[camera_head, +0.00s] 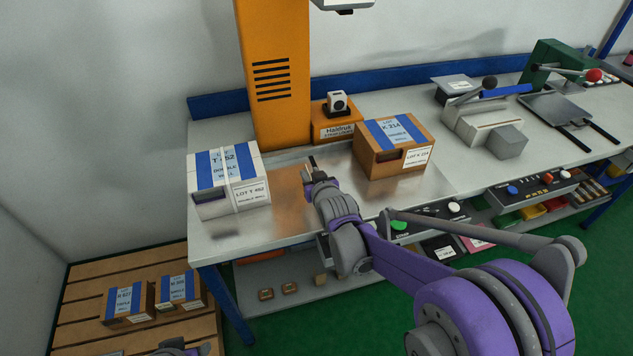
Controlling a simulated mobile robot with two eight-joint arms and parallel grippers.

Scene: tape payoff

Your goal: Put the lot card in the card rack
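A white lot card (251,194) reading LOT T 452 is on the front of a white box (210,207) with blue bands. Another white lot card (417,157) is on the front of a brown box (375,163). I cannot pick out a card rack with certainty. My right gripper (311,168) is above the bench's metal plate, between the two boxes and apart from both. Its fingers are small and dark, and whether they are open is unclear. Part of my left gripper (183,346) shows at the bottom edge, mostly cut off.
Grey machines (485,125) and a green press (550,65) stand at the right. Below are a lower shelf (300,303) with small blocks and a wooden pallet (85,280) with brown boxes.

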